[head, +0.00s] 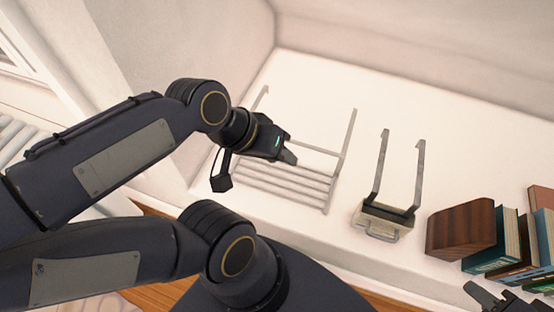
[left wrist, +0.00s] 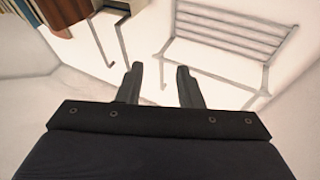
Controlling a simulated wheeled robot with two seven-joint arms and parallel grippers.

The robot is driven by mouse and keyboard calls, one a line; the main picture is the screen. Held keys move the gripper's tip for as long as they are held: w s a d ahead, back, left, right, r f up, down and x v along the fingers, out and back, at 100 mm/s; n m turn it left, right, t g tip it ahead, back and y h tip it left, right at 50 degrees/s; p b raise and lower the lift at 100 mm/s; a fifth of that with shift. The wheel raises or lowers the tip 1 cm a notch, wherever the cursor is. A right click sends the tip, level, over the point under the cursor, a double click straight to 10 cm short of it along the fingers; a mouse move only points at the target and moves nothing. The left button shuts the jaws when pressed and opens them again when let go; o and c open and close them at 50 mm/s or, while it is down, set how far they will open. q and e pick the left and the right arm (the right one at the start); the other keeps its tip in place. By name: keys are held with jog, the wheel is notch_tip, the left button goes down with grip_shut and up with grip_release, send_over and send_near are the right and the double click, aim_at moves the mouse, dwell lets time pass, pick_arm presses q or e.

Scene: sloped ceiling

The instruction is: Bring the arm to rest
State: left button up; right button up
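My left gripper (head: 289,156) is above the white surface, over the slatted metal rack (head: 290,187). The left wrist view shows its two fingers (left wrist: 159,80) spread apart with nothing between them. In that view the rack (left wrist: 225,40) lies beyond the fingers to the right. My right gripper (head: 484,294) shows only in part at the lower right edge of the head view, near the books. Its fingers are too dark and cut off to tell open from shut.
A small box with a handle and two long metal legs (head: 378,222) is right of the rack. A brown wooden block (head: 460,230) and several books (head: 497,250) stand at the right. White walls rise behind the surface. The surface behind the rack is clear.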

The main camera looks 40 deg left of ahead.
pick_arm(q)
jog(key=shift+s+d+f+m, duration=0.25)
jog(key=shift+s+d+m, duration=0.3)
jog(key=shift+m, duration=0.25)
jog(key=shift+a, duration=0.1)
notch_tip(320, 180, up, 18)
jog(key=p, duration=1.7)
jog(key=shift+p, duration=0.4)
jog(key=shift+f, duration=0.15)
jog(key=shift+s+t, duration=0.1)
jog(key=shift+t, duration=0.2)
